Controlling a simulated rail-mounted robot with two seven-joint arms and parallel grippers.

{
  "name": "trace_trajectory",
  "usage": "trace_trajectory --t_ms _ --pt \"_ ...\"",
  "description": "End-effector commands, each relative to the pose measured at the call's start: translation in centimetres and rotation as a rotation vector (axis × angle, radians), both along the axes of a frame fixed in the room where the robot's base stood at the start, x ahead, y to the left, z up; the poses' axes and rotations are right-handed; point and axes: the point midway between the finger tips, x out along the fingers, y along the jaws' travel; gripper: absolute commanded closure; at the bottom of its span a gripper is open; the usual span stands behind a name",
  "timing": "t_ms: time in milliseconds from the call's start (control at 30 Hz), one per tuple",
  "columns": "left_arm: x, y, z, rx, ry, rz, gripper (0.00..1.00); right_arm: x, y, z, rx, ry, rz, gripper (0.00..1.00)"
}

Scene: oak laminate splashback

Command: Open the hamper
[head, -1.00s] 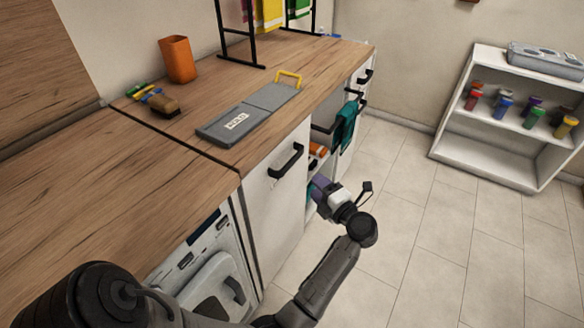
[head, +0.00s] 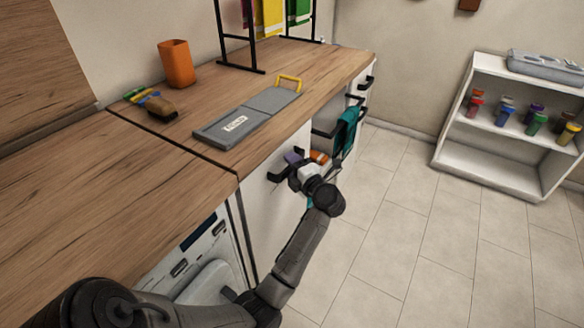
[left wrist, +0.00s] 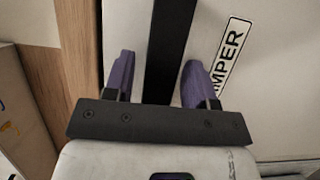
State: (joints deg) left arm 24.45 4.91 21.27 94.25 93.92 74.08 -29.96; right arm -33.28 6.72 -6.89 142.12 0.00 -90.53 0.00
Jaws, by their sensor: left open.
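The hamper is the white front panel (head: 268,220) under the wooden counter, with a black bar handle (head: 275,177) near its top. The panel appears closed. In the left wrist view, the black handle (left wrist: 168,35) runs between my purple fingers, and part of a label reading "MPER" (left wrist: 226,62) shows on the panel (left wrist: 275,85). My left gripper (head: 291,160) is at the handle and open, with one finger on each side of it and gaps showing. The gripper hides part of the handle in the head view. My right gripper is not in view.
A grey lidded board (head: 240,122) with a yellow handle lies on the counter (head: 120,185) above. A teal cloth (head: 347,130) hangs from a handle farther along. A white washing machine (head: 205,250) stands to the left. The tiled floor (head: 420,230) is clear.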

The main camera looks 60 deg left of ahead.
Motion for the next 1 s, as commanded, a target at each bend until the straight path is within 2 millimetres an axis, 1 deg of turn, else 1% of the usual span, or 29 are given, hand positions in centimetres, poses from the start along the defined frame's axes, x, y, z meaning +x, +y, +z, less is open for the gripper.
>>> trace_trajectory --t_ms 233,267,767,800,1000 --pt "0.01 0.05 0.03 0.0 0.0 0.0 0.49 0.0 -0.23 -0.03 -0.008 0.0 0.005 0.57" --pt "0.01 0.05 0.02 0.0 0.0 0.0 0.51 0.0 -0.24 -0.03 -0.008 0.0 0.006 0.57" --pt "0.01 0.02 0.02 0.0 0.0 0.0 0.99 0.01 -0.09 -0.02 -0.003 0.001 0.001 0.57" --pt "0.01 0.02 0.02 0.0 0.0 0.0 1.0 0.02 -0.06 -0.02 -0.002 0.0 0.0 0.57" --pt "0.01 0.0 0.02 0.0 0.0 0.0 1.0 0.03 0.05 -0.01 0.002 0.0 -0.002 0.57"
